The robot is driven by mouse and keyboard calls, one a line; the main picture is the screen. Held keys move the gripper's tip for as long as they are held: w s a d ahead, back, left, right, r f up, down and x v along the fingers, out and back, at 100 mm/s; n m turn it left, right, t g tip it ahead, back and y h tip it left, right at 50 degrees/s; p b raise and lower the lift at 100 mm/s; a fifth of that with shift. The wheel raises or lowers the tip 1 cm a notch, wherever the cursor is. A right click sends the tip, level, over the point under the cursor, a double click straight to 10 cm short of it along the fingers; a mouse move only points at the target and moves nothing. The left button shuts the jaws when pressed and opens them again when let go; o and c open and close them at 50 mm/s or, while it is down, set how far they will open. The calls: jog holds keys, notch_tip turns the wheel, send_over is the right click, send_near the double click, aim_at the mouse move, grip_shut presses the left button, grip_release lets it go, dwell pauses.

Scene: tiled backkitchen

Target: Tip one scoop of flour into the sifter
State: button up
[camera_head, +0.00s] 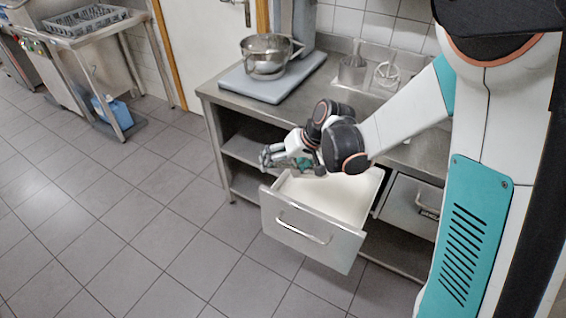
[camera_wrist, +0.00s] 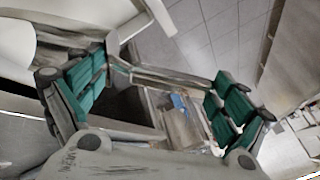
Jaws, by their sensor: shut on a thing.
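My gripper (camera_head: 276,160) is over the left rim of the open drawer (camera_head: 300,232), pointing left. The drawer holds pale flour (camera_head: 338,196). In the wrist view my gripper (camera_wrist: 163,82) shows green pads on both sides and greyish metal between them. It is shut on what seems to be the scoop, whose shape is hard to make out; whether flour is in it I cannot tell. A round steel bowl-like vessel (camera_head: 266,62) stands on a grey board. A small steel vessel with a looped handle (camera_head: 387,74) stands further right; which is the sifter I cannot tell.
The grey board (camera_head: 268,86) lies on the left of the steel counter (camera_head: 216,88). A steel container (camera_head: 352,72) stands at the back. A closed drawer (camera_head: 412,204) is right of the open one. The tiled floor (camera_head: 150,235) on the left is clear.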

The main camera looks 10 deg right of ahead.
notch_tip(320, 180, down, 10)
jog(key=d+b, duration=0.2)
jog(key=b, duration=0.4)
jog(key=shift+w+b, duration=0.25)
jog(key=shift+b, duration=0.15)
jog(key=shift+f+b, duration=0.25)
jog(key=shift+b, duration=0.05)
dwell(0.8)
jog(key=shift+d, duration=0.2)
jog(key=shift+w+d+r, duration=0.1)
jog(key=shift+w+d, duration=0.05)
jog(key=shift+d, duration=0.2)
jog(key=shift+d, duration=0.2)
jog(key=shift+w+d+f+b, duration=0.1)
jog(key=shift+d+f+b, duration=0.1)
jog(key=shift+d+b, duration=0.15)
